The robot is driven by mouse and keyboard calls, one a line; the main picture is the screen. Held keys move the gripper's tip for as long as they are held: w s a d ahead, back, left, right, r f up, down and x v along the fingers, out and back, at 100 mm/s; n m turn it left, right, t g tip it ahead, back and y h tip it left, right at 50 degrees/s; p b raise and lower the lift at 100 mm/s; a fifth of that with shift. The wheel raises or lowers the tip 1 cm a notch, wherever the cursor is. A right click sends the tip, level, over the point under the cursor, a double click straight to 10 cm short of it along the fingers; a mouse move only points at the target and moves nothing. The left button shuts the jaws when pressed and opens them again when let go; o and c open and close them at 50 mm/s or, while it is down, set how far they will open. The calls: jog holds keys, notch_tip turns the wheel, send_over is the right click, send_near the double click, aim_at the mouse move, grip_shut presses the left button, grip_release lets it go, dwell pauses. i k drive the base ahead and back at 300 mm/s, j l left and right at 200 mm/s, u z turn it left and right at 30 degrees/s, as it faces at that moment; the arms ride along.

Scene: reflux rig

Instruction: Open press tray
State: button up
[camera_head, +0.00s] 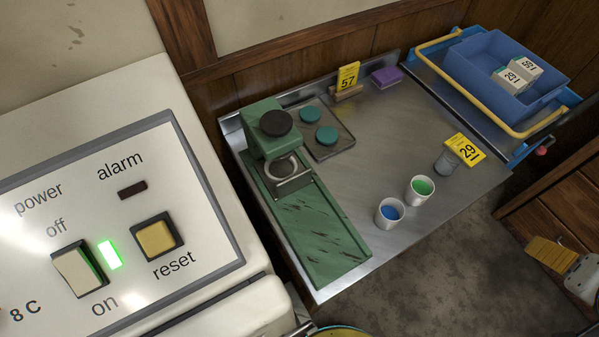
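The green press (262,142) stands at the left end of the steel bench, with a round black knob on top. Beneath its head is a grey metal part with a loop-shaped handle (283,166), which looks like the press tray. A dark round shape shows inside the loop. The part sits at the back end of a long green scuffed base (318,228) that runs toward the front edge. The base's surface in front of it is bare. I cannot clearly tell how far the tray is in or out. My gripper is not in view.
A white machine (130,115) with switches stands close on the left. A blue bin (470,65) stands at the back right.

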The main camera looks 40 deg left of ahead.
aim_at(282, 178)
jog(key=u, duration=2.1)
jog(key=j+u, duration=0.3)
jog(key=k+j, duration=0.05)
